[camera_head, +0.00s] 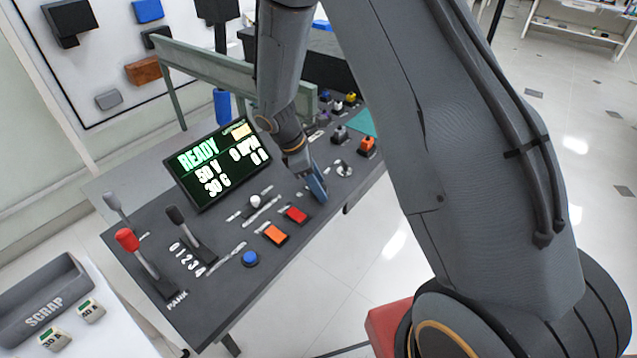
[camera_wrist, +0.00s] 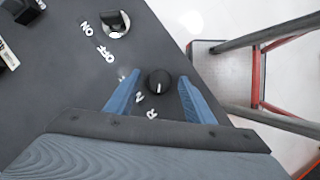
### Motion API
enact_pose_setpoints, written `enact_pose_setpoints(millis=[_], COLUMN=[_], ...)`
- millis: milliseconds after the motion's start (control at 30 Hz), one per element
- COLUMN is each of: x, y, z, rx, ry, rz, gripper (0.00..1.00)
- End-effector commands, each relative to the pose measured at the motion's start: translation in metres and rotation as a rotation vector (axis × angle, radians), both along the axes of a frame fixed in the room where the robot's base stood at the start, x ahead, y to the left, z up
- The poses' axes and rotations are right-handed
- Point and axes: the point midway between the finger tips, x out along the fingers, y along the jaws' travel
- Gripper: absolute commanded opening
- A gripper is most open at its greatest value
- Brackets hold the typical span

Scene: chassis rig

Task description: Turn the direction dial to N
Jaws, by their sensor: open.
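The direction dial (camera_wrist: 159,82) is a round black knob with a short white pointer mark, in the middle of the wrist view. The pointer faces toward the lower letters; I cannot tell exactly which one. A letter that reads as a turned N (camera_wrist: 138,98) and an R (camera_wrist: 152,114) lie below it; another mark at its left is partly hidden by a finger. My gripper (camera_wrist: 160,77) is open, with one blue finger on each side of the dial and gaps showing. In the head view my gripper (camera_head: 316,188) is low over the panel's right edge and hides the dial.
The dark control panel (camera_head: 205,245) carries levers, a blue button (camera_head: 250,258), orange and red switches, and a READY screen (camera_head: 215,160). An ON/OFF switch (camera_wrist: 116,22) is near the dial. A red-framed stool (camera_wrist: 215,70) stands beyond the panel edge.

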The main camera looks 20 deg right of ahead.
Motion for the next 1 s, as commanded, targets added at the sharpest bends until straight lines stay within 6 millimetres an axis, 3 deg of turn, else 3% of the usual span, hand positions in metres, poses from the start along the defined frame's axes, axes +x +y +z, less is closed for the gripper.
enact_pose_setpoints(millis=[100,333,667,1000], x=[0.0001,0.0001,0.0011,0.0033], y=[0.0,0.0,0.0,-0.001], z=[0.0002,0.0004,0.0004,0.0001], rx=[0.0,0.0,0.0,0.0], ry=[0.0,0.0,-0.001,-0.001], rz=[-0.001,-0.001,-0.053,-0.287], gripper=[0.45,0.07,0.07,0.07])
